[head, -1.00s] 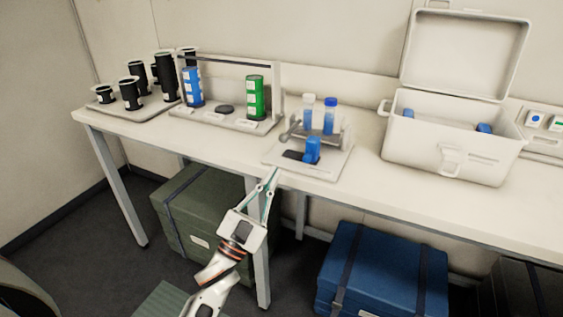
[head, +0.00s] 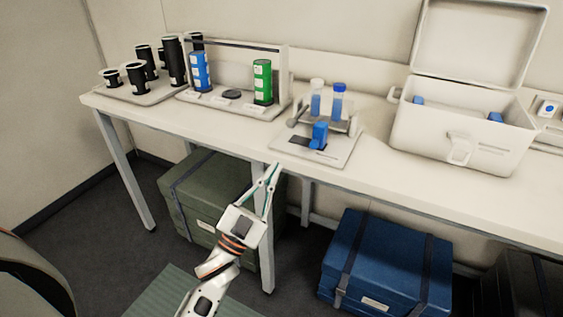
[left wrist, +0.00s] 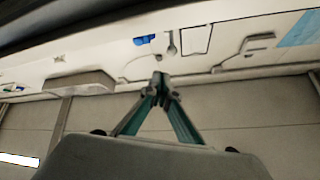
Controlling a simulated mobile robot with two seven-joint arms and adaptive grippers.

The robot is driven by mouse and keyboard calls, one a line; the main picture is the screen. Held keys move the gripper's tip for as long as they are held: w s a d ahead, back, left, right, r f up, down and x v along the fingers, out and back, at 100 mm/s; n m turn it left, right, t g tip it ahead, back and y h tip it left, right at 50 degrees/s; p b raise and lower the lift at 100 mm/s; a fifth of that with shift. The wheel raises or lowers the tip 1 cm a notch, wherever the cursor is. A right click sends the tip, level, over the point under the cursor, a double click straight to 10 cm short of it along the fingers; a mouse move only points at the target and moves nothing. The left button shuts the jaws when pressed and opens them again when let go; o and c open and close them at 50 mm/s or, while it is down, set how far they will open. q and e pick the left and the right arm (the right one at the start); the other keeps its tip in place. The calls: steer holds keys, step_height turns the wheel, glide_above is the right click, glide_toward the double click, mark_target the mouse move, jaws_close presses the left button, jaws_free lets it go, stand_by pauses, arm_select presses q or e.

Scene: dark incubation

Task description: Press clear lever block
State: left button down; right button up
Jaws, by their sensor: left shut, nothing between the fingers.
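A blue upright lever block (head: 319,134) stands at the front of a grey plate device (head: 337,152) on the bench. Two blue-filled tubes (head: 337,102), one white-capped and one blue-capped, stand in the rack behind it. My left gripper (head: 272,166) is shut and empty, in front of the bench edge, left of and below the device, apart from the block. In the left wrist view its fingertips (left wrist: 160,78) meet below the bench edge. A small blue piece (left wrist: 144,39) shows beyond them; I cannot tell whether it is the lever block. My right gripper is not in view.
A frame stand (head: 217,101) with a blue and a green canister is left of the device. Black containers stand on a tray (head: 127,94) farther left. An open white case (head: 455,139) is at right. A green trunk (head: 210,192) and a blue trunk (head: 385,265) are under the bench.

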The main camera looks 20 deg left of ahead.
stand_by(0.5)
arm_select(q)
step_height(320, 180, up, 8)
steer(key=a+n+g+y+p, duration=0.2)
steer(key=n+y+p, duration=0.5)
steer(key=n+p, duration=0.6)
steer(key=shift+a+r+n+y, duration=0.15)
steer(key=shift+n+y, duration=0.15)
steer(key=shift+n, duration=0.6)
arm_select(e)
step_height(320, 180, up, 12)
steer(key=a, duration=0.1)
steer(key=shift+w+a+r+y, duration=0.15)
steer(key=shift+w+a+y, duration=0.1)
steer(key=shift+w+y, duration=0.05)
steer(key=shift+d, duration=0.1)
